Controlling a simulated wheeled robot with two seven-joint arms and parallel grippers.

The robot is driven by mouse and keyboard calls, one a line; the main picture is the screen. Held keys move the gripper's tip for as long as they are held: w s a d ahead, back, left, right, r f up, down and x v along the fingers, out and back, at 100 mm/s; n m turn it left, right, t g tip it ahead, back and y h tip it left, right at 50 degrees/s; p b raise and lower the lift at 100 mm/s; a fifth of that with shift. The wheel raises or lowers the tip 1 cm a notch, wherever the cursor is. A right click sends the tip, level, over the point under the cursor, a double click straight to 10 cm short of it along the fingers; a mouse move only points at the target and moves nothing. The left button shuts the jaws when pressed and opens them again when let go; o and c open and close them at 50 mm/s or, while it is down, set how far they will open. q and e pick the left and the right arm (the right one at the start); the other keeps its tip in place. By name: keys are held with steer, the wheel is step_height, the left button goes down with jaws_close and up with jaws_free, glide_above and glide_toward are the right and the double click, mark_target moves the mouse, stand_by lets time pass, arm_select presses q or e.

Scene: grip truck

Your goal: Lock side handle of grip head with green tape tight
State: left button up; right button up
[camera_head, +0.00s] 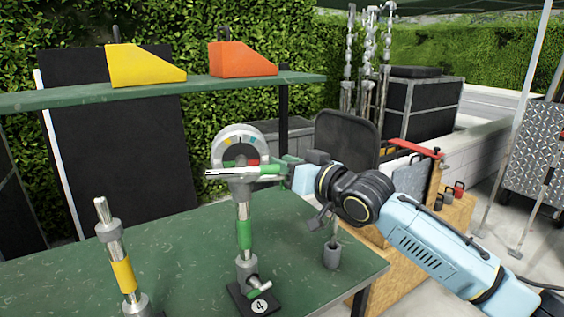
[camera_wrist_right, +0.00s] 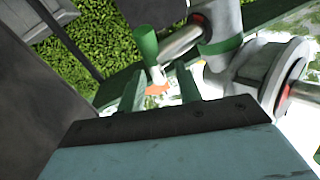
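The grip head with green tape (camera_head: 243,183) stands on the green table, on a post with a green band (camera_head: 244,234) and a base marked 4. A round dial with coloured marks shows at its top. Its side handle (camera_head: 268,169) has green tape and points right, toward my right gripper (camera_head: 287,168). In the right wrist view, the handle's green part (camera_wrist_right: 147,42) and pale tip lie at the gap between the two green fingers (camera_wrist_right: 160,88). The fingers are apart, with space beside the handle; firm contact does not show. My left gripper is out of view.
A yellow-banded post (camera_head: 123,275) stands at the front left of the table (camera_head: 195,265). A small grey cup-like fitting (camera_head: 332,255) is near the right edge. A shelf (camera_head: 60,100) behind holds yellow (camera_head: 140,66) and orange (camera_head: 240,60) wedges.

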steer(key=shift+w+a, duration=0.35)
steer(key=shift+a, duration=0.05)
jaws_close()
steer(key=shift+r+p, duration=0.1)
steer(key=shift+p, duration=0.5)
steer(key=m+g+h+p, duration=0.1)
steer(key=p, duration=0.3)
steer(key=m+g+h+p, duration=0.1)
steer(key=g+p, duration=0.1)
steer(key=p, duration=0.2)
steer(key=w+f+g+h+p, duration=0.1)
steer(key=p, duration=0.3)
steer(key=shift+w+a+f+m+g+h, duration=0.1)
steer(key=shift+a+m+g+h, duration=0.1)
steer(key=shift+m+g+h, duration=0.15)
steer(key=shift+f, duration=0.1)
